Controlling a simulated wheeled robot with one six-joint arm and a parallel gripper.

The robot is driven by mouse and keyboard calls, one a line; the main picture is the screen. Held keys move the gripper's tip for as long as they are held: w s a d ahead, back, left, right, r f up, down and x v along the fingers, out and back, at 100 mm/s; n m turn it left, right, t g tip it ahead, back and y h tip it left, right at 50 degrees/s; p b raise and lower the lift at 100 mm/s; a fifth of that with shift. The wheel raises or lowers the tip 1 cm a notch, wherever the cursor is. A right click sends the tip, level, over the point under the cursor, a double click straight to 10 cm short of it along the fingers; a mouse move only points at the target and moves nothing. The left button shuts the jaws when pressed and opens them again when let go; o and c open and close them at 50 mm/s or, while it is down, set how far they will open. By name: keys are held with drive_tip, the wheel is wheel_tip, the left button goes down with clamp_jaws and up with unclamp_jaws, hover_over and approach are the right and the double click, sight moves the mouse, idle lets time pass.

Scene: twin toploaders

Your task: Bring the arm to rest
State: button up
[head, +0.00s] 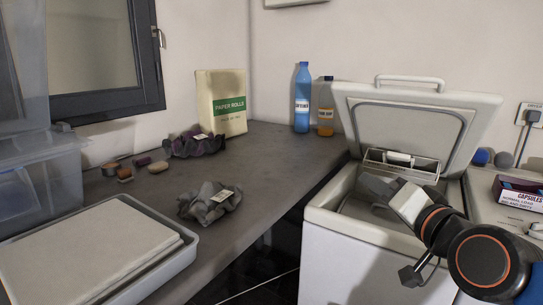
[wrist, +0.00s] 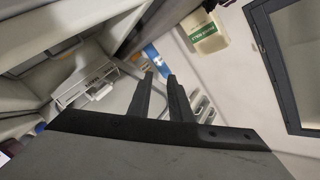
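My arm reaches in from the lower right in the head view. My gripper (head: 372,187) hangs over the open top of a white toploader (head: 325,218). The toploader's lid (head: 412,125) stands raised behind it. In the wrist view my gripper (wrist: 160,78) shows two dark fingers with a gap between them. Nothing is held between them. A light drawer or tray (head: 400,165) with a white handle sits in the toploader's opening, just behind the gripper; it also shows in the wrist view (wrist: 85,90). I cannot tell whether the gripper touches anything.
A second white machine (head: 480,185) at right bears a capsules box (head: 519,192). The grey counter (head: 265,160) at left holds crumpled dark cloths (head: 209,202), a paper rolls pack (head: 221,103), a blue bottle (head: 302,98), an orange bottle (head: 326,107) and a grey basin (head: 180,258).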

drive_tip(key=s+d+f+n+g+h, duration=0.1)
drive_tip(key=s+d+f+n+g, duration=0.1)
drive_tip(key=s+f+g, duration=0.2)
drive_tip(key=s+d+f+n+g+h, duration=0.1)
drive_tip(key=s+d+f+n+g, duration=0.1)
drive_tip(key=f, duration=0.9)
drive_tip(key=s+d+f+n+g+h, duration=0.1)
drive_tip(key=s+d+f+n+g, duration=0.1)
drive_tip(key=s+f+g, duration=0.3)
wheel_tip(320, 180, down, 2)
drive_tip(key=shift+s+d+f+g+h, duration=0.3)
drive_tip(key=shift+s+d+g, duration=0.1)
drive_tip(key=shift+s+d, duration=0.35)
drive_tip(key=shift+c, duration=0.6)
